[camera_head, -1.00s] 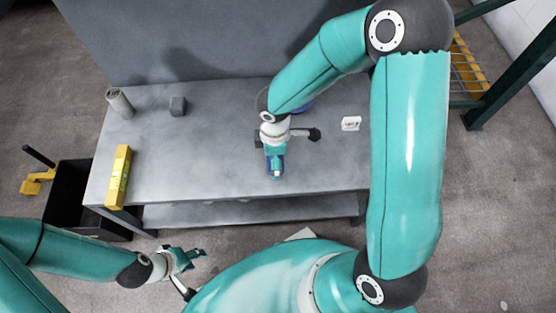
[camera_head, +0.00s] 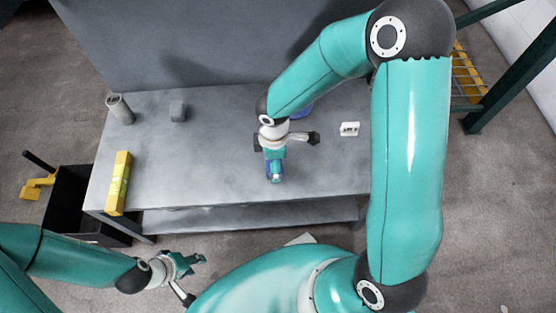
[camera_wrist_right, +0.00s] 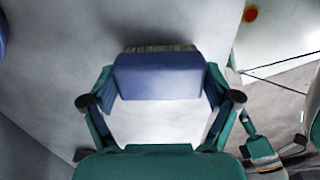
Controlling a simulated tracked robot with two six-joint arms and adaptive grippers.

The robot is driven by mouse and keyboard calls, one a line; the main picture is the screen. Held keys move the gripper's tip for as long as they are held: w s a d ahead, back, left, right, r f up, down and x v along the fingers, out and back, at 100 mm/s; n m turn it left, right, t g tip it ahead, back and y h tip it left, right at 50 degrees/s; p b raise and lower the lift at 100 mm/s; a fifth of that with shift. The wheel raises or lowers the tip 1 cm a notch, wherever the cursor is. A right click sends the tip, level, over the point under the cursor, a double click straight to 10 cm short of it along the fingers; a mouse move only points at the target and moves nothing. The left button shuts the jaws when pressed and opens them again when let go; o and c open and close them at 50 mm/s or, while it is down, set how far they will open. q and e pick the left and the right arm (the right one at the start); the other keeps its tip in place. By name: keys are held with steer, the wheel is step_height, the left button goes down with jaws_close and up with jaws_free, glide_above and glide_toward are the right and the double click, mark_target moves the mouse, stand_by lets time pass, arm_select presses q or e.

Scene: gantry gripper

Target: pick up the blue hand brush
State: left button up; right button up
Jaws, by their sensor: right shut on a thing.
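The blue hand brush (camera_wrist_right: 158,77) is between the two fingers of my right gripper (camera_wrist_right: 160,100) in the right wrist view. Its bristles show as a thin strip at its far edge. The gripper is shut on it, with a finger at each end. In the head view my right gripper (camera_head: 275,174) is over the front part of the grey workbench (camera_head: 215,172), and only a little blue shows around the fingers. Whether the brush still touches the bench, I cannot tell. My left gripper (camera_head: 196,262) is in front of the bench at lower left, fingers apart and empty.
A yellow level-like bar (camera_head: 118,184) lies at the bench's left edge. A grey cylinder (camera_head: 121,110), a grey block (camera_head: 178,111), a white block (camera_head: 349,129) and a partly hidden blue round thing (camera_head: 303,112) are also on it. A black bin (camera_head: 72,212) stands left. The bench's middle-left is clear.

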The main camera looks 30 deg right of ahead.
step_height(320, 180, up, 19)
steer(key=p, duration=0.6)
